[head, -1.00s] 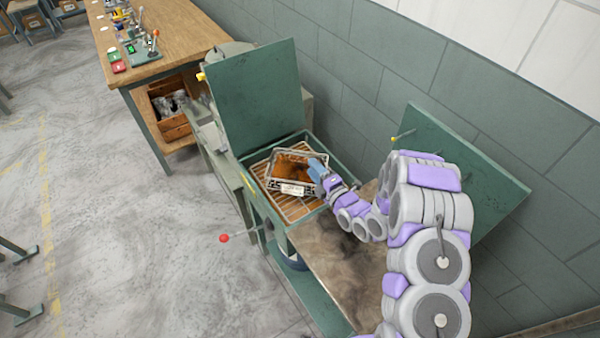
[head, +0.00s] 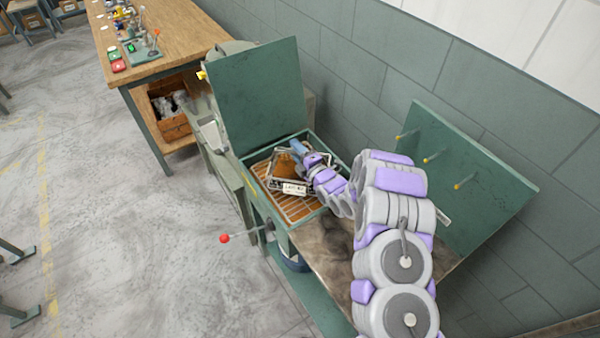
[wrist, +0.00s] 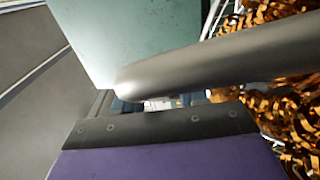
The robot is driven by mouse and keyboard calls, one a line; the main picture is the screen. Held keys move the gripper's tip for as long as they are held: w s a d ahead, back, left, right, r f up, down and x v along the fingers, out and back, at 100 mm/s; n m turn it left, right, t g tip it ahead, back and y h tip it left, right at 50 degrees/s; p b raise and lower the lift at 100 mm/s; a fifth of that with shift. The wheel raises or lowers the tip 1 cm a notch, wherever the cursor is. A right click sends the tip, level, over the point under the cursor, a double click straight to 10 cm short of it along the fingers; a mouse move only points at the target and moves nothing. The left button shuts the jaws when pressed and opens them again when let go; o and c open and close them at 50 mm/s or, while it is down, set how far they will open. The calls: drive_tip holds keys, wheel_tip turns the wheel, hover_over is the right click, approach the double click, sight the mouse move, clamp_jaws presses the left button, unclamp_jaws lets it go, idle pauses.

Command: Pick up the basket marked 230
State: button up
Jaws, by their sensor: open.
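A small wire basket (head: 293,187) with a white label plate sits on the rack inside the green open-topped station; the label's writing is too small to read. Copper-coloured coils, seen in the wrist view (wrist: 285,110), lie beside a thick dark bar (wrist: 220,68) that crosses close to the camera. My gripper (head: 298,148) is over the basket's back right side, at its raised handle. It is open; whether the handle lies between the fingers is hard to tell. My arm hides part of the basket's right side.
The basket stands on a wire rack (head: 303,209) within green walls. A tall green panel (head: 258,95) rises behind it, and a pegged green board (head: 450,165) is at right. A red-knobbed lever (head: 225,238) sticks out in front. A wooden bench (head: 165,40) is at back left.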

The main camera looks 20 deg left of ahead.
drive_tip(key=shift+a+f, duration=0.1)
drive_tip(key=shift+a, duration=0.4)
drive_tip(key=shift+d, duration=0.6)
drive_tip(key=c, duration=0.5)
drive_tip(key=shift+r, duration=0.2)
drive_tip(key=shift+c, duration=1.2)
drive_tip(key=shift+a+f, duration=0.15)
drive_tip(key=shift+a, duration=0.25)
clamp_jaws()
drive_tip(key=shift+d, duration=0.2)
